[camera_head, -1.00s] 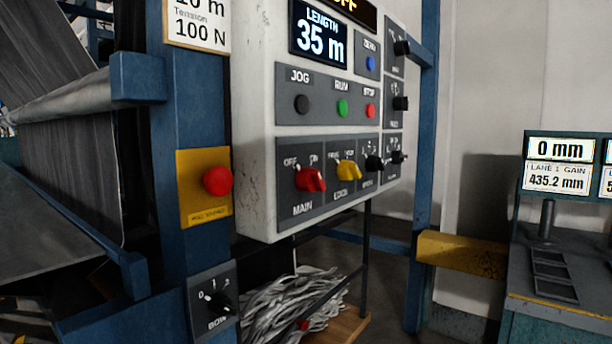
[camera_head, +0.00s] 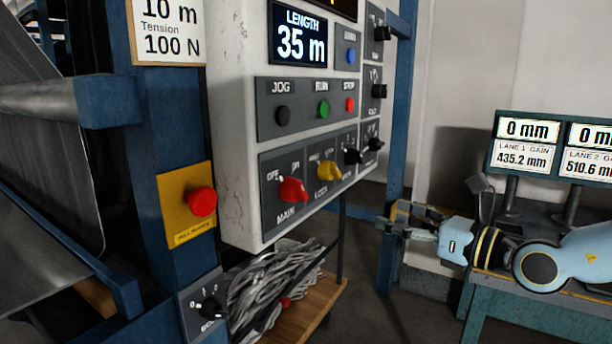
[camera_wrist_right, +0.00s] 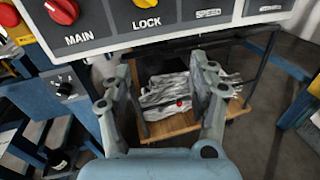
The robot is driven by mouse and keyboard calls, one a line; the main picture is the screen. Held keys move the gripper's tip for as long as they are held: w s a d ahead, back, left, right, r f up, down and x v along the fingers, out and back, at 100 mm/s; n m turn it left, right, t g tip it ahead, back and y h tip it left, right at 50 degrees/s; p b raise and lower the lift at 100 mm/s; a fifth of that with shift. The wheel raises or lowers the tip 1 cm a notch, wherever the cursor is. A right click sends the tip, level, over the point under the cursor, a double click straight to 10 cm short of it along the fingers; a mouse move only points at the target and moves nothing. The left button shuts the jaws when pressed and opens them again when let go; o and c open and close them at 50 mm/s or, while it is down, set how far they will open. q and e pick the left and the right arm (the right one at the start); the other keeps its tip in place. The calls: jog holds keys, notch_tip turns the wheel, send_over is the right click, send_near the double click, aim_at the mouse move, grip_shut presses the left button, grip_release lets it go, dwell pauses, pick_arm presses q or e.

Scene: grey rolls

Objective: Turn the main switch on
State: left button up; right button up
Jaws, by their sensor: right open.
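The main switch (camera_head: 292,190) is a red knob at the lower left of the grey-white control panel, above the word MAIN, with an OFF mark and a second mark over it. It also shows at the top left of the right wrist view (camera_wrist_right: 62,11). I cannot clearly tell which mark it points to. My right gripper (camera_head: 393,222) is open and empty, to the right of and below the panel in the head view. In the right wrist view its spread fingers (camera_wrist_right: 155,90) sit below the panel's lower edge, apart from the knob. My left gripper is not in view.
A yellow LOCK knob (camera_head: 328,170) sits right beside the main switch, with small black knobs further right. A red stop button (camera_head: 202,202) is on the blue post at left. Display desks stand at right.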

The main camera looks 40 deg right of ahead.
aim_at(305, 192)
jog(key=s+a+r+n+g+y+p, duration=0.1)
jog(key=s+a+r+n+g+y, duration=0.1)
jog(key=a+r+n+y, duration=0.6)
pick_arm(q)
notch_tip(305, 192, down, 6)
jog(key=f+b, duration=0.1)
jog(key=b, duration=0.7)
pick_arm(e)
jog(key=w+a+h, duration=0.1)
jog(key=w, duration=0.1)
jog(key=w+a+f+m+h, duration=0.1)
jog(key=w+a, duration=0.1)
jog(key=w+a+f+m+h, duration=0.1)
jog(key=w, duration=0.2)
jog(key=shift+a+f+t, duration=0.2)
jog(key=shift+a+t, duration=0.1)
jog(key=shift+a, duration=0.1)
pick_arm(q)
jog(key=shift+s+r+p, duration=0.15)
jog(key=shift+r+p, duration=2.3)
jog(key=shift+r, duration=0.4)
pick_arm(e)
jog(key=shift+r+x, duration=0.15)
jog(key=shift+x, duration=0.7)
jog(key=shift+r+x, duration=0.1)
jog(key=shift+x, duration=0.75)
jog(key=shift+s+a, duration=0.1)
jog(key=shift+a, duration=0.05)
jog(key=c, duration=1.2)
jog(key=shift+o, duration=0.2)
